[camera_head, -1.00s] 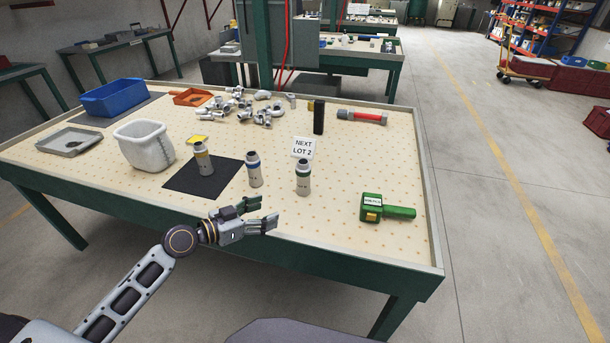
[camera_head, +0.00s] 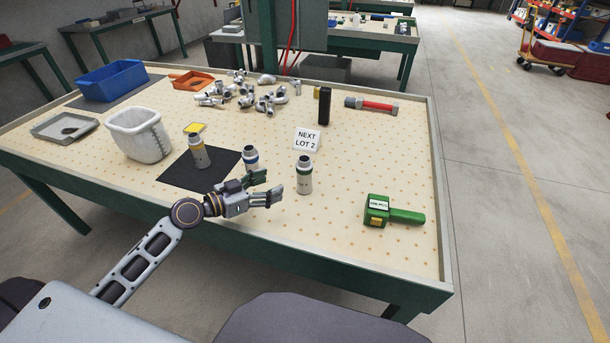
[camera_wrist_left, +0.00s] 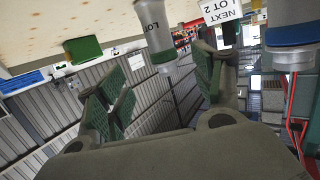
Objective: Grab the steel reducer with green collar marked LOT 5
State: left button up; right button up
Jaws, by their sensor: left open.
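The steel reducer with green collar (camera_head: 304,180) stands upright near the front middle of the table. In the left wrist view a steel reducer (camera_wrist_left: 155,22) shows upside down between the fingers, with only "LO" readable on it. My left gripper (camera_head: 271,186) is open and empty, just left of the green-collared reducer and apart from it, fingers pointing towards it. The blue-collared reducer (camera_head: 250,154) stands behind the gripper, its lower part hidden. It also shows at the right of the wrist view (camera_wrist_left: 292,35). My right gripper is not seen.
A yellow-collared reducer (camera_head: 199,154) stands on the dark mat (camera_head: 180,180). A "NEXT LOT 2" sign (camera_head: 307,139) stands behind the green-collared reducer. A green handheld device (camera_head: 378,210) lies right. A white bin (camera_head: 138,137) and several pipe fittings (camera_head: 268,100) lie farther back.

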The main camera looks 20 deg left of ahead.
aim_at(299, 174)
pick_arm(q)
jog(key=shift+w, duration=0.1)
jog(key=shift+p+x, duration=0.6)
jog(key=shift+x, duration=2.6)
jog(key=shift+w+d+f, duration=0.15)
jog(key=shift+w+d, duration=0.2)
jog(key=shift+w, duration=0.1)
jog(key=shift+w+d+f, duration=0.1)
jog(key=shift+w+d, duration=0.15)
jog(key=shift+w, duration=0.1)
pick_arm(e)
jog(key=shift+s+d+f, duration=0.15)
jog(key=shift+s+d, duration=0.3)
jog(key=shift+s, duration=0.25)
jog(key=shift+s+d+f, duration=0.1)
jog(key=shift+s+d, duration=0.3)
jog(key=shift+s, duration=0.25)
pick_arm(q)
jog(key=shift+w, duration=0.1)
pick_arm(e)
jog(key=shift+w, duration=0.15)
